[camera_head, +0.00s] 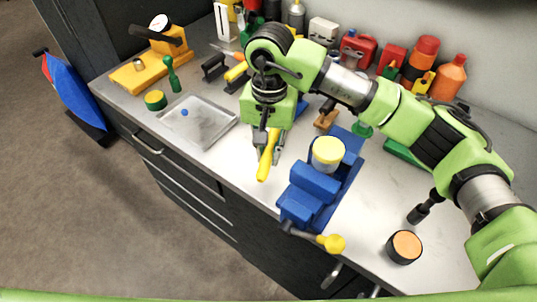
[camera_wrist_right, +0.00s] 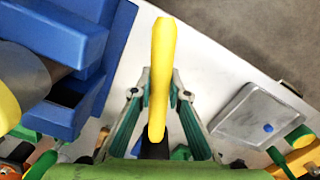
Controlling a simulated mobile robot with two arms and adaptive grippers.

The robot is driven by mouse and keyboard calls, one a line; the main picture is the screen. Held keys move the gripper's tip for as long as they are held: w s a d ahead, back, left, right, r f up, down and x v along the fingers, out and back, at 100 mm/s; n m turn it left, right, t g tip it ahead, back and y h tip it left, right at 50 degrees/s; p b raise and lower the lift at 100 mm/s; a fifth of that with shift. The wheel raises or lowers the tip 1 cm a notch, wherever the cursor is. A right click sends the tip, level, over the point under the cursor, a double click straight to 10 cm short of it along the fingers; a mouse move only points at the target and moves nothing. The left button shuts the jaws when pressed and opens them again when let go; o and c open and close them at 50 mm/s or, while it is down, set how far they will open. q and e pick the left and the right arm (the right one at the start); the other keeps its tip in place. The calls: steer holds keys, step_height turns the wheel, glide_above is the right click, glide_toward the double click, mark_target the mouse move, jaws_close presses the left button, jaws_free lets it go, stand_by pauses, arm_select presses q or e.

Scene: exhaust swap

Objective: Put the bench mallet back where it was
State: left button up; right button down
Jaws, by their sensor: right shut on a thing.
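My right gripper (camera_head: 268,143) points down above the bench, left of the blue vise (camera_head: 312,190). It is shut on a yellow-handled tool (camera_head: 268,156), which may be the bench mallet. In the right wrist view the yellow handle (camera_wrist_right: 162,70) sticks out past the fingertips (camera_wrist_right: 160,95), with a dark part near the palm. The tool's head is hidden, so I cannot tell its shape. The handle hangs near the bench's front edge, apart from the vise. My left gripper is out of view.
A grey metal tray (camera_head: 200,125) holds a small blue item, left of the gripper. The vise holds a yellow-topped cylinder (camera_head: 327,154). A black cylinder with an orange top (camera_head: 404,248) stands at the right. Bottles and tools line the wall. Bare bench shows between tray and vise.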

mark_target(268, 148)
steer(key=shift+w+a+f+p, duration=0.15)
steer(key=shift+f+p, duration=0.5)
steer(key=shift+f, duration=1.4)
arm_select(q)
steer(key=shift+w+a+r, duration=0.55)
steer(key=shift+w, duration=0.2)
arm_select(e)
steer(key=c, duration=2)
jaws_free()
steer(key=shift+o, duration=0.2)
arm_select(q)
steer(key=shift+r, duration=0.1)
arm_select(e)
steer(key=shift+r, duration=0.2)
steer(key=r+b, duration=0.1)
steer(key=r, duration=0.2)
steer(key=r+b, duration=0.2)
steer(key=r, duration=0.2)
steer(key=r+b, duration=0.1)
steer(key=r, duration=0.2)
steer(key=shift+w+r, duration=0.25)
steer(key=shift+r, duration=0.65)
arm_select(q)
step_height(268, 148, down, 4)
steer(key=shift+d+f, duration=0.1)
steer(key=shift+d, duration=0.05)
